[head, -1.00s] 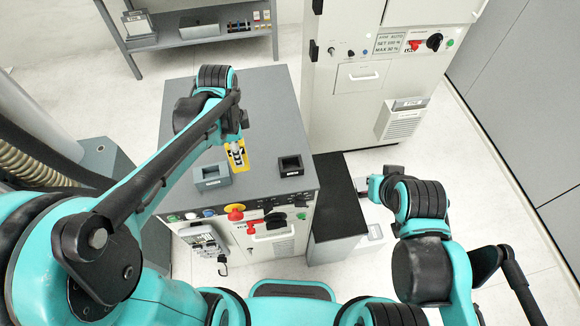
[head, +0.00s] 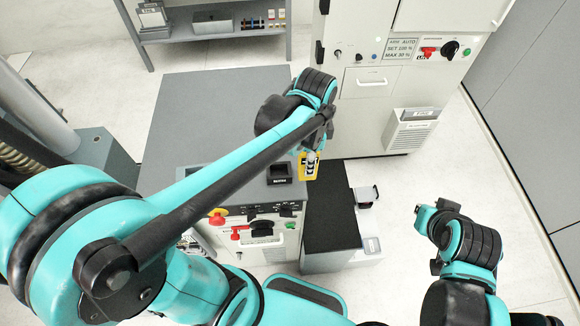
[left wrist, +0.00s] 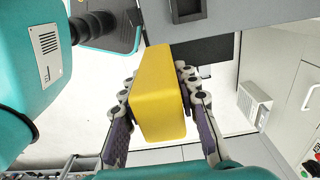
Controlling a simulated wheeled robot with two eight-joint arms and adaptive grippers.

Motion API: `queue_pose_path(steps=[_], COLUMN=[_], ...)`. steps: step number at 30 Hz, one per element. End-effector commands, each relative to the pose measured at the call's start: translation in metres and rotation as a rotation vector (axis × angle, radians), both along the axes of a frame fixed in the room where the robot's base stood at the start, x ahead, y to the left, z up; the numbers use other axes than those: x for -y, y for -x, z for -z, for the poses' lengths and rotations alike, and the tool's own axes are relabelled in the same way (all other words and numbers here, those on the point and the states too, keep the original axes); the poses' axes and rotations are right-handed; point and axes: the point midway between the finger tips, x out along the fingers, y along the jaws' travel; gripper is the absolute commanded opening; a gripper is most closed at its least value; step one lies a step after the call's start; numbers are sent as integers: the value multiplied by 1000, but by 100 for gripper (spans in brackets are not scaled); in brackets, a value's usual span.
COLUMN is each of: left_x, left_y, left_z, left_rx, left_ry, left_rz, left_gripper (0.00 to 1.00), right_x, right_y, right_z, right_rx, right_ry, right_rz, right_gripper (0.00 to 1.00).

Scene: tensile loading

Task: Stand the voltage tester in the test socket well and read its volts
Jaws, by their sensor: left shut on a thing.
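The yellow voltage tester (head: 309,166) is held in my left gripper (head: 312,152), off the front right edge of the grey console top. In the left wrist view the tester (left wrist: 160,95) is a plain yellow block between the two fingers (left wrist: 157,110); its display is not seen. A black open-topped box (head: 279,172) stands on the console just left of the tester. A grey box (head: 183,172) is mostly hidden behind my left arm. I cannot tell by label which box is the test socket well. My right gripper (head: 446,207) is over the floor at right, its fingers unclear.
The grey console (head: 190,105) has red and black controls on its front. A low black-topped stand (head: 330,215) is right of it. A tall white cabinet (head: 370,110) stands behind. A shelf (head: 215,35) is at the back left.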

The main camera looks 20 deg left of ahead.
Motion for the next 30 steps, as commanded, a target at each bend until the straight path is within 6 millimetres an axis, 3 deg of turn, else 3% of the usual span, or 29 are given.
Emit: queue_pose_path(steps=[6,12,17,24,30], left_x=[-53,-86,-95,-95,-95], left_y=[-15,-25,-27,-27,-27], left_z=[33,53,61,95,99], left_rx=[0,0,0,0,0], left_ry=[0,0,0,0,0], left_rz=[-8,-3,0,1,1], left_gripper=[0,0,0,0,0], right_x=[0,0,0,0,0], right_y=[0,0,0,0,0], right_z=[5,8,9,15,15], right_rx=[0,0,0,0,0], right_ry=[0,0,0,0,0], right_rz=[0,0,0,0,0], right_gripper=[0,0,0,0,0])
